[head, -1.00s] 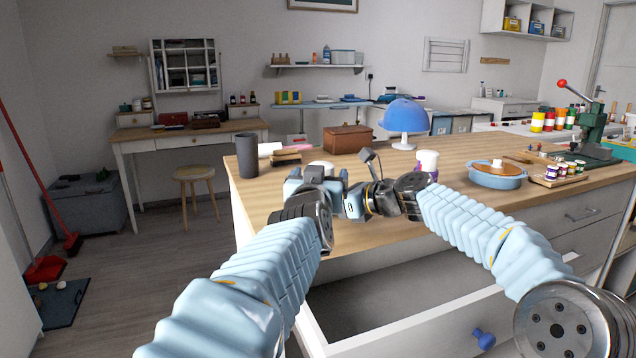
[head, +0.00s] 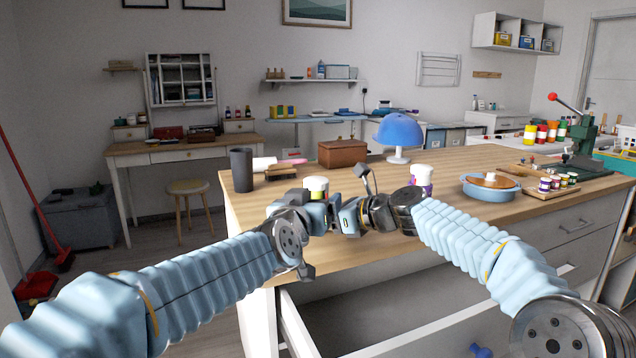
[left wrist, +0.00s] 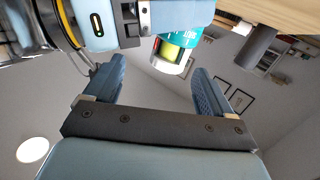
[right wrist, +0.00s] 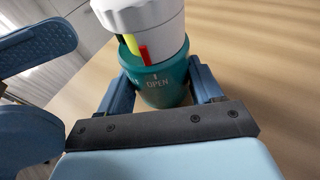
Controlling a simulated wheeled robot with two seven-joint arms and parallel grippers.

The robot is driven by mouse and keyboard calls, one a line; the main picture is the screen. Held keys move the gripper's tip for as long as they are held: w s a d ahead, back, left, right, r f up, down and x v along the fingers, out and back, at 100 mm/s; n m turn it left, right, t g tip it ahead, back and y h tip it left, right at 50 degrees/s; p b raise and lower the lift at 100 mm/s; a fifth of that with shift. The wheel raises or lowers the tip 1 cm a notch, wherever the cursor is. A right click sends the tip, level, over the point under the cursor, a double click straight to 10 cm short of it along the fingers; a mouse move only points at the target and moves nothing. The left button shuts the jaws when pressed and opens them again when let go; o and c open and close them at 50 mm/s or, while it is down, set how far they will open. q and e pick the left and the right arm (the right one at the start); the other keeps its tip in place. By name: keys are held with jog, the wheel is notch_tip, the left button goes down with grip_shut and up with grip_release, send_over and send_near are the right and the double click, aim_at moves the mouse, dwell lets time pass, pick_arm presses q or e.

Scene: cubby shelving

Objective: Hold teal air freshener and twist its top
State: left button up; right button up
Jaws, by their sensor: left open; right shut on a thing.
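The teal air freshener has a teal base (right wrist: 165,85) marked "OPEN" and a white top (right wrist: 148,18) with yellow and red strips below it. My right gripper (right wrist: 160,88) is shut on the teal base, with the white top clear above its fingers. In the head view the white top (head: 316,183) shows just above the grippers; the base is mostly hidden. My left gripper (left wrist: 155,72) is open and empty between its fingers. In its wrist view the air freshener (left wrist: 178,50) is beyond the fingertips, partly covered by my right gripper (left wrist: 97,25).
An open drawer (head: 400,338) lies below the arms.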

aim_at(320, 177)
jog(key=shift+f, duration=0.15)
pick_arm(q)
jog(key=shift+m+h, duration=0.5)
jog(key=shift+m, duration=0.4)
jog(key=w, duration=0.3)
jog(key=w+d+r, duration=0.1)
jog(key=w, duration=0.6)
jog(key=shift+w+d+r, duration=0.15)
jog(key=shift+r, duration=0.05)
jog(key=c, duration=1)
jog(key=shift+d+f+y, duration=0.15)
jog(key=shift+f+y, duration=0.15)
jog(key=shift+y, duration=0.1)
jog(key=shift+n+t, duration=0.3)
jog(key=shift+n, duration=0.1)
jog(key=shift+r+y, duration=0.1)
jog(key=shift+y, duration=0.2)
